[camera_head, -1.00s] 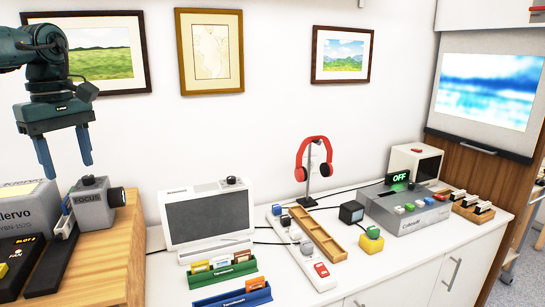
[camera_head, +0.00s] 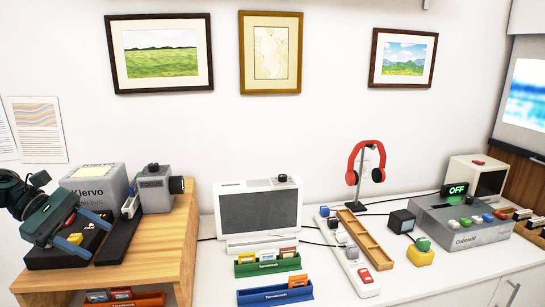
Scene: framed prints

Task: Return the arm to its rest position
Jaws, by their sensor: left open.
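My left gripper (camera_head: 95,240) is at the left, low over the dark device (camera_head: 115,240) on the wooden shelf. Its two blue fingers are apart and point right, with nothing seen between them. Whether the fingers touch the device is hard to tell. My left arm comes in from the left edge. My right gripper is out of view. Three framed prints hang on the wall: a green field (camera_head: 161,55), a gold-framed map-like print (camera_head: 271,54) and a mountain landscape (camera_head: 403,58). The green field and mountain frames look level; the middle one looks about straight.
A grey Kjervo box (camera_head: 98,185) and a FOCUS device (camera_head: 155,188) stand close by my left gripper on the wooden shelf (camera_head: 165,245). A monitor (camera_head: 260,210), red headphones (camera_head: 366,160) and a grey console (camera_head: 465,225) stand on the white counter.

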